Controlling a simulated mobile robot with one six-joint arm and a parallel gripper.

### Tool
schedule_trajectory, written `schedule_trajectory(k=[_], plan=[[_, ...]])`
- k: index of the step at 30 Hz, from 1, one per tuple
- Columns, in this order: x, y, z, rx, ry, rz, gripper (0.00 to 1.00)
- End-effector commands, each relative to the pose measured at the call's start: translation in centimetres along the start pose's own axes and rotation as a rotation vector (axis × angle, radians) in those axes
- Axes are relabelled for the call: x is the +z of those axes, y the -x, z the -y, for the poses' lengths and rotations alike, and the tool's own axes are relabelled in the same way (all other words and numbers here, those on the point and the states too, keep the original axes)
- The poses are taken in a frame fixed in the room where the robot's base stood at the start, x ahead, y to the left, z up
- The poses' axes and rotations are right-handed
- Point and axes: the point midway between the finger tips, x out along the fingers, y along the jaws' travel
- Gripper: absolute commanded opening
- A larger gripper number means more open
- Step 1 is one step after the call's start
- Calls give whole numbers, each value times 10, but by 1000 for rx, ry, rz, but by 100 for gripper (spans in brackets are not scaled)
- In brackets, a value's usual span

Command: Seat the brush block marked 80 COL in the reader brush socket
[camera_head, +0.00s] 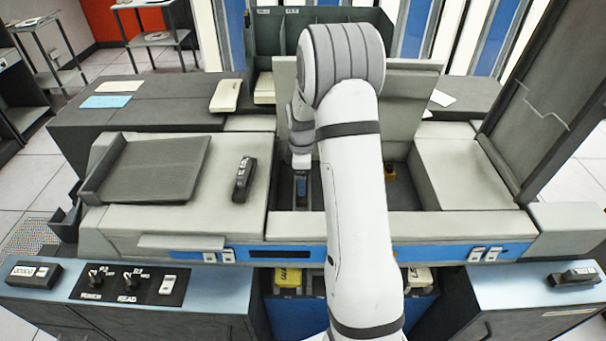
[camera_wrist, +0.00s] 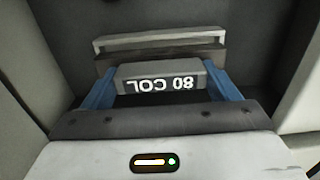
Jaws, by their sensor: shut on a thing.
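The grey brush block (camera_wrist: 160,70) has a dark label that reads 80 COL, upside down in the wrist view. My gripper (camera_wrist: 161,77) is shut on it, with one blue finger at each end of the block. Just beyond the block is a pale bar with a dark slot-like edge (camera_wrist: 160,41); I cannot tell whether it is the reader brush socket or whether the block touches it. In the head view my gripper (camera_head: 302,187) is down inside the machine's open recess, and my arm hides much of it. The block is not clear there.
A dark block-like device (camera_head: 243,180) lies on the machine's left cover (camera_head: 225,215), and another (camera_head: 575,275) is on the right desk. Pale walls stand on both sides of the recess (camera_head: 400,201). A raised dark panel (camera_head: 548,100) stands at the right.

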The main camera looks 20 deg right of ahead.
Motion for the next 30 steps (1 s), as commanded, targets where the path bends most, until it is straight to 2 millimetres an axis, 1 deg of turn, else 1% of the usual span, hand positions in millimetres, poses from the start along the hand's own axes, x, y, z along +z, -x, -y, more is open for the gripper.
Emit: schedule_trajectory(k=[1, 15, 29, 30], plan=[[0, -4, 0, 0, 0, 0, 52], [0, -21, 0, 1, -1, 0, 52], [1, -24, 0, 1, -1, 0, 52], [1, -24, 0, 1, -2, 0, 85]])
